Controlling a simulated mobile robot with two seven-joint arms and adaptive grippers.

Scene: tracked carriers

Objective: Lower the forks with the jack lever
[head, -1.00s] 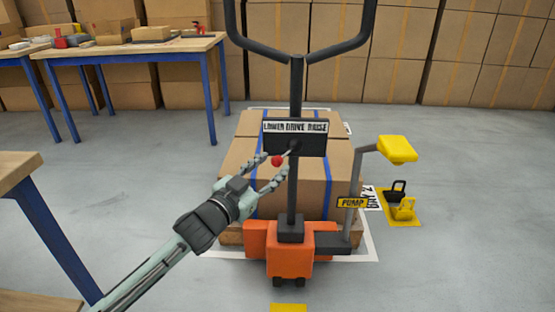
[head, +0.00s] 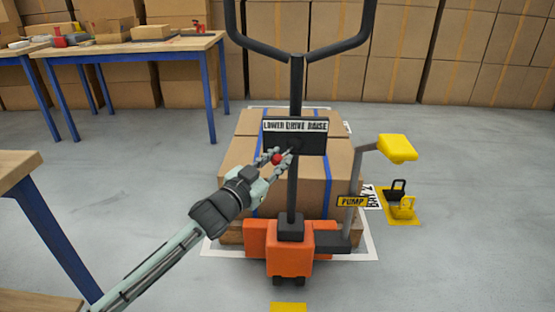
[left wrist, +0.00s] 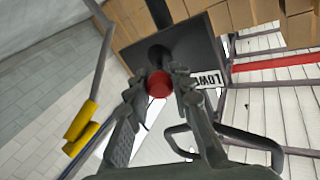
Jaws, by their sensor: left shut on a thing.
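The orange pallet jack (head: 290,250) stands in the middle of the head view, with a dark tiller rising from it. On the tiller is a black plate labelled LOWER DRIVE RAISE (head: 295,127). The jack lever (head: 277,159) ends in a red ball knob, which also shows in the left wrist view (left wrist: 159,84). My left gripper (head: 279,160) is shut on the knob, one finger on each side. Strapped cartons (head: 250,180) stand on a pallet behind the tiller. The forks are hidden. My right gripper is not in view.
A yellow-topped pump pedal (head: 397,149) rises right of the jack, with a PUMP sign (head: 352,202). Workbenches (head: 130,48) stand on the left. Stacked boxes line the back. The floor at right is clear.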

